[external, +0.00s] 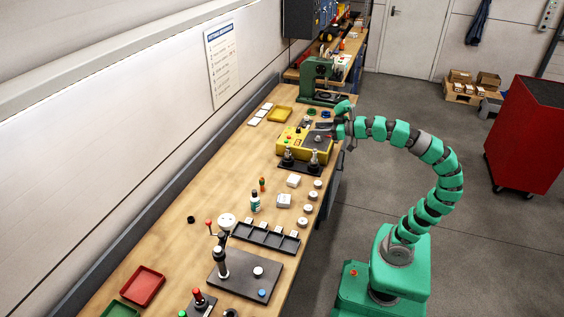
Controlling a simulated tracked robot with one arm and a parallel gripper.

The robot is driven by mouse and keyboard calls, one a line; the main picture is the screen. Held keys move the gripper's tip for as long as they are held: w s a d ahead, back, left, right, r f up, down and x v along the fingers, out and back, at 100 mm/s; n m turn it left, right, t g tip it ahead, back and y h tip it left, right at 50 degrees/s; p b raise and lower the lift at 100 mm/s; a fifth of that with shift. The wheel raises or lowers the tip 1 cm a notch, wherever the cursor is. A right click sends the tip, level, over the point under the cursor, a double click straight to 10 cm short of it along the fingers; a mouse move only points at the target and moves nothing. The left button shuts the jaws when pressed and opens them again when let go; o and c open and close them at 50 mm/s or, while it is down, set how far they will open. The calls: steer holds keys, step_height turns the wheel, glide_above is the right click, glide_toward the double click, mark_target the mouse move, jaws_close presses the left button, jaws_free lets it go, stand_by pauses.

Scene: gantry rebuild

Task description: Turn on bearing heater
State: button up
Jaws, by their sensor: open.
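A yellow box-shaped device (291,141) with small knobs on its face sits on the bench; it looks like the bearing heater. Its front edge has a dark plate with two short black posts. My gripper (338,130) is at the device's right end, over the bench edge, and is open. The fingers are small in this view, and I cannot tell whether they touch the device. The gripper partly hides the device's right end. I cannot make out the switch or whether the heater is on.
A green press (318,80) stands just behind the device. A yellow tray (281,114) and white blocks lie to its left. Nearer are white rings, a bottle (255,201), a black compartment tray (262,238) and a lever fixture (222,262). A red cabinet (530,135) stands on the right; the floor between is clear.

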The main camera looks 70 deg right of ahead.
steer(key=c, duration=0.5)
steer(key=shift+w+d+r+p, duration=0.15)
steer(key=shift+w+d+p, duration=0.1)
steer(key=shift+p, duration=0.1)
jaws_close()
steer(key=w+d+f+m+g+h+p, duration=0.15)
steer(key=w+d+m+g+p, duration=0.25)
steer(key=d+p, duration=0.4)
steer(key=w+d+f+m+g+h+p, duration=0.1)
steer(key=w+d+f+m+g+p, duration=0.2)
steer(key=d+p, duration=0.55)
steer(key=s+d+f+m+g+y+p, duration=0.1)
steer(key=s+d+f+m+g+p, duration=0.1)
steer(key=d+m+p, duration=0.3)
steer(key=s+d+f+m+g+y+p, duration=0.1)
steer(key=s+d+m+g+p, duration=0.2)
steer(key=d+p, duration=0.9)
steer(key=shift+s+d+f+m+g, duration=0.2)
steer(key=shift+f+m+g, duration=0.15)
steer(key=shift+m+g, duration=0.85)
steer(key=shift+m+t+y, duration=0.25)
steer(key=shift+m+t, duration=0.05)
